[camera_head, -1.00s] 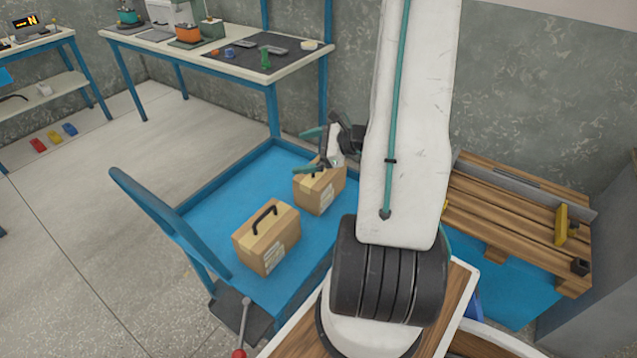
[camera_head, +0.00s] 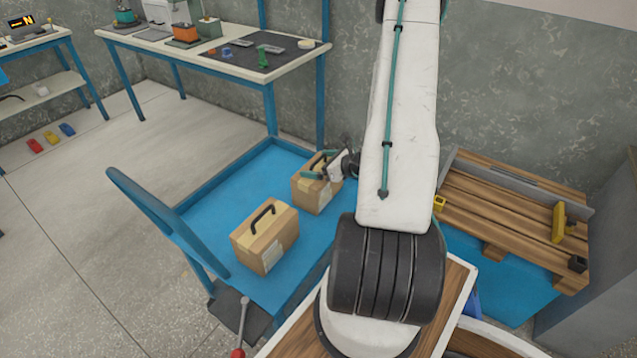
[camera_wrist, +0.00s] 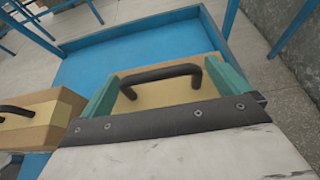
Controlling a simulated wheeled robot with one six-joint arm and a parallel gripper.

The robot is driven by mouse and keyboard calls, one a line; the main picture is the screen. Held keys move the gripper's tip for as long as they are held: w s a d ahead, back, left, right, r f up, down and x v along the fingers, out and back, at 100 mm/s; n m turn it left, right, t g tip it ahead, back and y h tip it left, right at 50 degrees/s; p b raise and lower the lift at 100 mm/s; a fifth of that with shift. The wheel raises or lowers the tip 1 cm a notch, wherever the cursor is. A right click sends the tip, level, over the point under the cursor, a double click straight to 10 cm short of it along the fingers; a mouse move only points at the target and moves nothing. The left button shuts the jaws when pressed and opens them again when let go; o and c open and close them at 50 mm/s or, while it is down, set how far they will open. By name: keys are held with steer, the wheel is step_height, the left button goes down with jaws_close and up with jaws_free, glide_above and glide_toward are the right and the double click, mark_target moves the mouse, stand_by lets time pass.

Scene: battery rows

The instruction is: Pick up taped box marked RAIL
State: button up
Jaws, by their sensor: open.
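Two cardboard boxes with black handles sit on a blue cart: the nearer box (camera_head: 262,242) and the farther box (camera_head: 307,194). Pale labels show on their sides, but I cannot read which is marked RAIL. My gripper (camera_head: 321,165) is at the top of the farther box. In the wrist view, my gripper (camera_wrist: 166,88) is open, with one teal finger on each side of that box's black handle (camera_wrist: 160,75). The handle is between the fingers and not clamped. The nearer box (camera_wrist: 35,122) shows at the left edge there. The fingertips' lower ends are hard to see.
The blue cart (camera_head: 215,208) has a raised rim and an upright blue handle frame (camera_head: 150,205) at left. A workbench (camera_head: 225,62) stands behind it. A wooden pallet-like top (camera_head: 505,215) with a yellow clamp is at right. Bare cart deck surrounds the boxes.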

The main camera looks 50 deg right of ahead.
steer(key=shift+w, duration=0.1)
steer(key=c, duration=1.9)
steer(key=shift+c, duration=0.2)
